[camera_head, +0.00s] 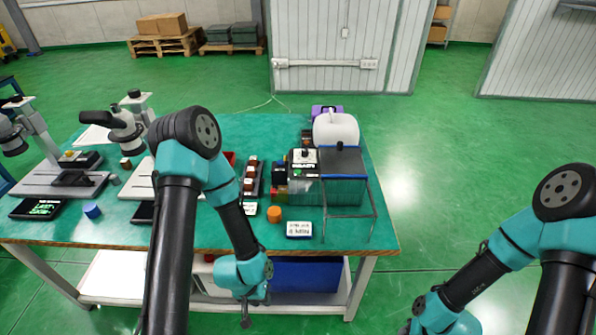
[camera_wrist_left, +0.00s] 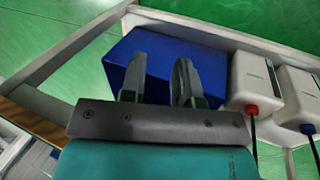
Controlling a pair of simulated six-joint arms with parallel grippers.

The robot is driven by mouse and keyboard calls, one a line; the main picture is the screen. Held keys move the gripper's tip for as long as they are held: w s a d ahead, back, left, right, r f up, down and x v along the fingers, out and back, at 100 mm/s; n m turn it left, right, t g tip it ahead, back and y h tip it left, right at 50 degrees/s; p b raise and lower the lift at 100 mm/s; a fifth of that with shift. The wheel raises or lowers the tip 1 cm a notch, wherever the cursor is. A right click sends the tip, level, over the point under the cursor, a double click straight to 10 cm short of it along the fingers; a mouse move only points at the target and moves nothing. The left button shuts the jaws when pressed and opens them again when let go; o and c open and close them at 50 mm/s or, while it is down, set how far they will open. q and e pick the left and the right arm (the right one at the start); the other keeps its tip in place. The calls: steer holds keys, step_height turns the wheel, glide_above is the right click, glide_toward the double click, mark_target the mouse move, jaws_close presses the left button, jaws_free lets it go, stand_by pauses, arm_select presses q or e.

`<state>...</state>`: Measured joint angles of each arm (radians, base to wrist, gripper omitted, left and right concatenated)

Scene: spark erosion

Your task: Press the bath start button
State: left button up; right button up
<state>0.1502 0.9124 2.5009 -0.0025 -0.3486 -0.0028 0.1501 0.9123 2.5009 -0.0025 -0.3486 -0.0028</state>
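A dark green translucent bath tank (camera_head: 345,192) stands at the right end of the table, with a thin metal frame at its front right. A small dark box with a white-labelled top and a black knob (camera_head: 304,154) sits at its left back corner. I cannot tell which part is the bath start button. My left gripper (camera_head: 250,308) hangs in front of the table's front edge, below the tabletop and away from the tank. In the left wrist view its fingers (camera_wrist_left: 159,72) are apart and empty. My right gripper is out of the picture, below the bottom edge.
A white jug (camera_head: 336,129) stands behind the tank. An orange cap (camera_head: 274,214) and a small labelled sign (camera_head: 299,229) lie near the front edge. Microscopes (camera_head: 127,130) fill the left. A blue bin (camera_wrist_left: 170,62) and white canisters (camera_wrist_left: 256,82) are on the lower shelf.

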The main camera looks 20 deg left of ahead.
arm_select(q)
jaws_close()
stand_by(1.3)
